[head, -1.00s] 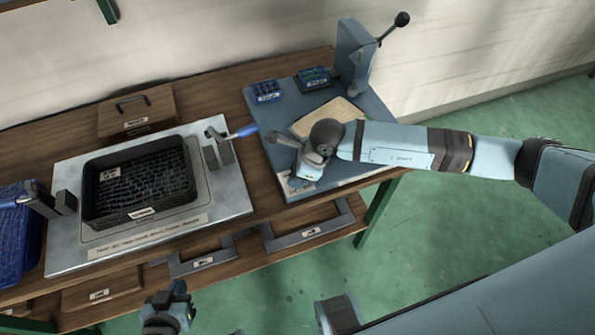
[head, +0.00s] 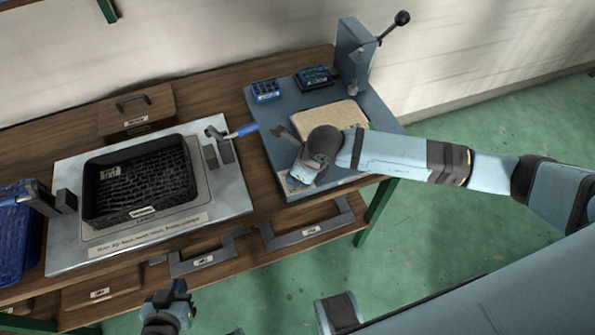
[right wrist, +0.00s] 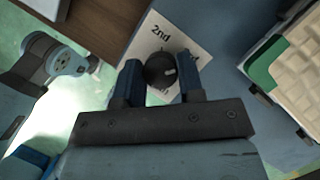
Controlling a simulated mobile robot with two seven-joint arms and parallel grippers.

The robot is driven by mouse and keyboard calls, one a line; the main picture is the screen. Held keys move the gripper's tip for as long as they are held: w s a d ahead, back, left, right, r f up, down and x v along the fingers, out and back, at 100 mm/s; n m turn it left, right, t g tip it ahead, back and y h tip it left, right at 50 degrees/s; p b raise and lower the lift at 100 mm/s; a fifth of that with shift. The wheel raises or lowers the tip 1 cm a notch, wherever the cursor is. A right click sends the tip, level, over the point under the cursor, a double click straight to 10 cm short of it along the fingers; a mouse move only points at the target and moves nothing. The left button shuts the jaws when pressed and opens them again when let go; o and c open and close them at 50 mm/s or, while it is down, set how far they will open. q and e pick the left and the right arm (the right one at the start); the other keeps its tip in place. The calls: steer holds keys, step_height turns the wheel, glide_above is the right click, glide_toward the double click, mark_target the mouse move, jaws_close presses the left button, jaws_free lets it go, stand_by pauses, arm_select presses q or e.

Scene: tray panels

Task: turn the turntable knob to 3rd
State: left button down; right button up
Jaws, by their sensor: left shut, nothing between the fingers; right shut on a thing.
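The turntable knob (right wrist: 156,72) is a dark round knob on a pale label card (right wrist: 195,40). A small light mark shows on the right side of its top. The card reads "2nd" above the knob; its other lettering is partly covered and I cannot read it. My right gripper (right wrist: 160,77) is shut on the knob, one blue finger on each side. In the head view my right gripper (head: 301,172) hides the knob at the front left corner of the blue-grey base. My left gripper (head: 176,292) is shut and empty in front of the bench.
A pale tan panel (head: 330,118) lies on the blue-grey base (head: 385,110), with blue boxes (head: 265,90) and a lever stand (head: 355,55) behind. To the left, a black tray (head: 140,215) sits on a metal plate (head: 230,200) with clamps.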

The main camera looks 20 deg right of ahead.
steer(key=o, duration=0.9)
steer(key=v, duration=1.4)
steer(key=shift+d, duration=0.1)
